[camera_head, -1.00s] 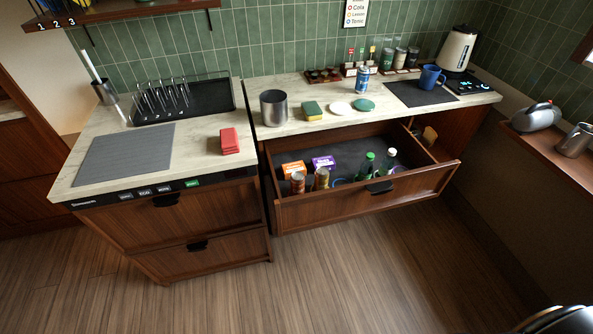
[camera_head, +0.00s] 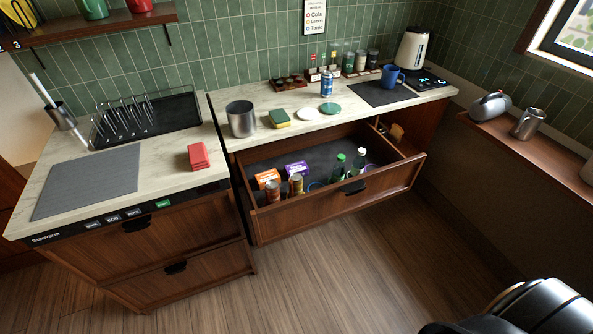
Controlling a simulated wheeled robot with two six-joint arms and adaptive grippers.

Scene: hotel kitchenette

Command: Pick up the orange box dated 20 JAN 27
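An orange box (camera_head: 267,178) stands in the left part of the open drawer (camera_head: 335,203), behind a brown can or jar. Any date on it is too small to read. A purple box (camera_head: 297,169) stands to its right, also inside the drawer. Neither gripper is in view. A dark rounded part of mine shows at the bottom right corner.
The drawer also holds brown jars (camera_head: 295,185) and green bottles (camera_head: 338,168). The floor (camera_head: 340,270) before the drawer is clear.

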